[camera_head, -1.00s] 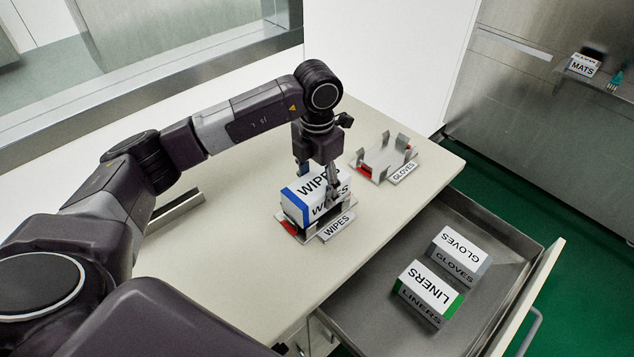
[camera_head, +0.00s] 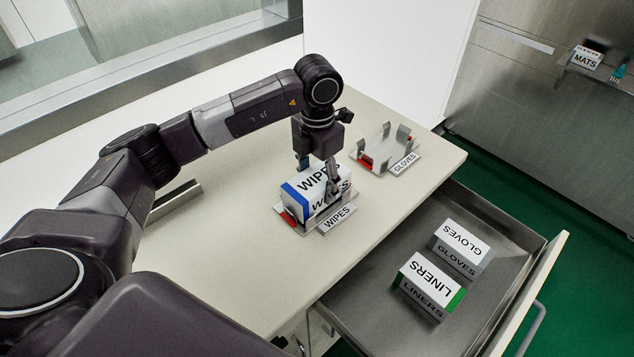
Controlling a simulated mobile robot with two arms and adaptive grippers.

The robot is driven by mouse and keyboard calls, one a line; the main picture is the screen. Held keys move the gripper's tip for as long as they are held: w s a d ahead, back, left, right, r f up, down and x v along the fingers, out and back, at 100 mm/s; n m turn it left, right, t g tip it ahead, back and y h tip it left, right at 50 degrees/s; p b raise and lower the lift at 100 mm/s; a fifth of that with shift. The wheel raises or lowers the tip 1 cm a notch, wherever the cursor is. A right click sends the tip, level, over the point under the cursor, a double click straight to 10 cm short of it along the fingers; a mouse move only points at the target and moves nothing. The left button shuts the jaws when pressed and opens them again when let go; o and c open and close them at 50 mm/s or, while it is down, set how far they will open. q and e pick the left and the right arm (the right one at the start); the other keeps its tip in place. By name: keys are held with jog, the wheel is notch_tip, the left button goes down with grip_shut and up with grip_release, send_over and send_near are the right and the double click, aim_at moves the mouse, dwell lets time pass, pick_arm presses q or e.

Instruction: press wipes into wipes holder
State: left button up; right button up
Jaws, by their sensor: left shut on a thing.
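The wipes box (camera_head: 297,196), white with blue ends and black lettering, sits in or just over the wipes holder (camera_head: 322,225), a metal bracket with a WIPES label plate and a red part at its left. My left gripper (camera_head: 318,178) comes down from above with its fingers on either side of the box and is shut on it. The box hides most of the holder, so I cannot tell whether it is fully seated. My right gripper is not in view.
An empty gloves holder (camera_head: 403,166) with upright prongs stands behind to the right. An open drawer (camera_head: 365,308) holds a gloves box (camera_head: 460,248) and a liners box (camera_head: 430,286). A mats box (camera_head: 586,58) is at the far wall. The counter's front left is clear.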

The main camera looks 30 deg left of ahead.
pick_arm(q)
jog(key=shift+f+b, duration=0.35)
jog(key=shift+b, duration=0.05)
dwell(1.3)
jog(key=o, duration=1.5)
jog(key=shift+c, duration=0.2)
notch_tip(320, 180, up, 12)
